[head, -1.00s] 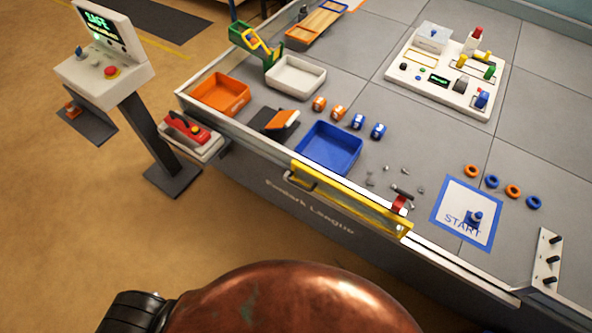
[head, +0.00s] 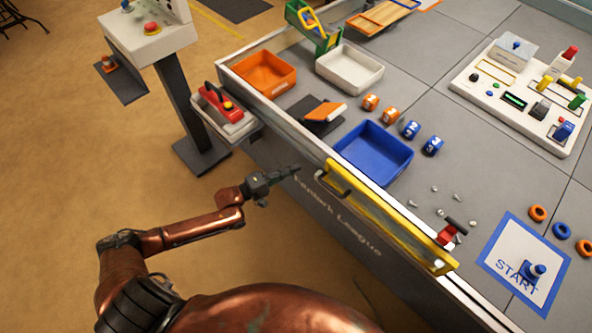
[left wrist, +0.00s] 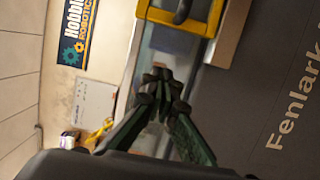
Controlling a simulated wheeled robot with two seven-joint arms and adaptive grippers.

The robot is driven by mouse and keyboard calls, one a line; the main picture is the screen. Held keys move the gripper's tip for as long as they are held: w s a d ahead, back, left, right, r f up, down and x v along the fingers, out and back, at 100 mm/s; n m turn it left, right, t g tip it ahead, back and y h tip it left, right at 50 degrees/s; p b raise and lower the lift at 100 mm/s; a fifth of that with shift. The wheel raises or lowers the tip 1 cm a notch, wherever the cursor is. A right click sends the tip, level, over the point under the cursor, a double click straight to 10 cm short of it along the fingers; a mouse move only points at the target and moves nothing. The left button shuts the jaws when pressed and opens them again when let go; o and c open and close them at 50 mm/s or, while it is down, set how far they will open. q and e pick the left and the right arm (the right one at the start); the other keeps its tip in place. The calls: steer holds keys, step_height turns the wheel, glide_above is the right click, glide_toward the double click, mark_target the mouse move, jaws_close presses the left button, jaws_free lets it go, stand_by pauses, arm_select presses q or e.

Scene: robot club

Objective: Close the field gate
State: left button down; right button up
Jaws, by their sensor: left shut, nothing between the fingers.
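The field gate (head: 395,222) is a yellow-framed clear panel at the near edge of the table. It appears roughly in line with the low wall; I cannot tell whether a small gap is left. A handle (head: 329,184) sits at its left end, and a red latch with a dark lever (head: 448,234) at its right end. My left gripper (head: 296,169) is shut and empty, outside the wall, left of the handle and apart from it in the picture. The left wrist view shows the fingertips (left wrist: 163,80) with part of the yellow frame (left wrist: 176,17) beyond. My right gripper is not in view.
A tray with a red-handled item (head: 226,110) hangs on the table's left side, near a control stand (head: 185,110). An orange bin (head: 262,75) and a blue bin (head: 374,153) stand inside the wall. Floor in front of the table is clear.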

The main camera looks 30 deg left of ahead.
mark_target(319, 156)
arm_select(q)
steer(key=b+x, duration=0.1)
steer(key=x, duration=0.6)
steer(key=shift+w+d+f, duration=0.1)
steer(key=shift+w+f, duration=0.05)
steer(key=d, duration=0.1)
steer(key=s+d, duration=0.1)
steer(key=d, duration=0.1)
steer(key=shift+s+d, duration=0.25)
steer(key=shift+d, duration=0.15)
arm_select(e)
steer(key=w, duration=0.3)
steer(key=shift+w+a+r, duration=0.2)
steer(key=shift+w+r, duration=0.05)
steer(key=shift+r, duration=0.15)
arm_select(q)
steer(key=shift+d, duration=0.1)
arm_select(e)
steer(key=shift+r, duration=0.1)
